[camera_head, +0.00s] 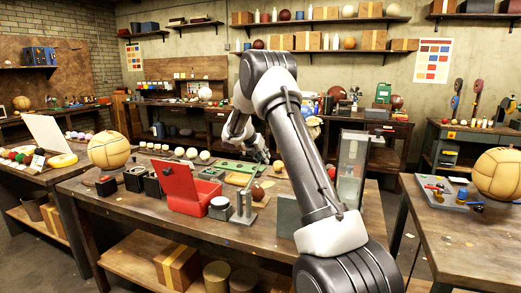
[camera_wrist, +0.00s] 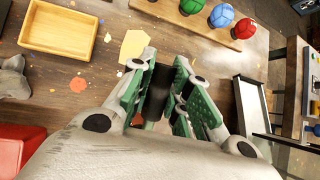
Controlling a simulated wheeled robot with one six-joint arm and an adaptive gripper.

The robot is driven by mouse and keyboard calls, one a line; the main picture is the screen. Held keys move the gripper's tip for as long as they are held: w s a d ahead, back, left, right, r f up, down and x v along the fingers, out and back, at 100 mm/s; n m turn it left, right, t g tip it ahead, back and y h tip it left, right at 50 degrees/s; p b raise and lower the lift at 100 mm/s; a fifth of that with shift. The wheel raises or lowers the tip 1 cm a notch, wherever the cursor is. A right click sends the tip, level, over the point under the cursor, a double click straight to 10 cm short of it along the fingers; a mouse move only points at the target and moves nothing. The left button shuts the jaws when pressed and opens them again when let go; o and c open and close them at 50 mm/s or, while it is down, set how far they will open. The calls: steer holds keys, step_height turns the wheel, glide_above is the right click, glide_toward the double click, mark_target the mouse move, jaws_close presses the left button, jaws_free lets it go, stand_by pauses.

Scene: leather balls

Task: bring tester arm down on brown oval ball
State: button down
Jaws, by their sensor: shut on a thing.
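My gripper (camera_wrist: 160,95) has green-padded fingers shut on a black cylinder (camera_wrist: 162,88), like a handle, above the wooden bench. What the cylinder belongs to is mostly hidden by my gripper, so I cannot tell if it is the tester arm. In the head view my gripper (camera_head: 257,152) is small, over the bench's far part. A small brown ball (camera_head: 258,193) sits on the bench beside a grey metal stand (camera_head: 243,206); its exact shape is too small to tell. No brown oval ball shows clearly in the wrist view.
An open red box (camera_head: 183,188) and a clear upright case (camera_head: 351,168) stand on the bench (camera_head: 140,212). A large tan ball (camera_head: 109,150) sits at its left end.

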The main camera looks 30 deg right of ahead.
step_height(320, 180, down, 9)
steer(key=d+g+y, duration=0.1)
steer(key=g+y, duration=0.1)
steer(key=y, duration=0.1)
steer(key=shift+w+r+g+y, duration=0.2)
steer(key=shift+w+g+y, duration=0.1)
steer(key=shift+w, duration=0.1)
steer(key=shift+s+f, duration=0.1)
steer(key=shift+f, duration=0.05)
steer(key=c, duration=1.3)
jaws_free()
steer(key=shift+f, duration=0.15)
steer(key=shift+r, duration=0.25)
steer(key=v, duration=1.1)
steer(key=shift+r, duration=0.35)
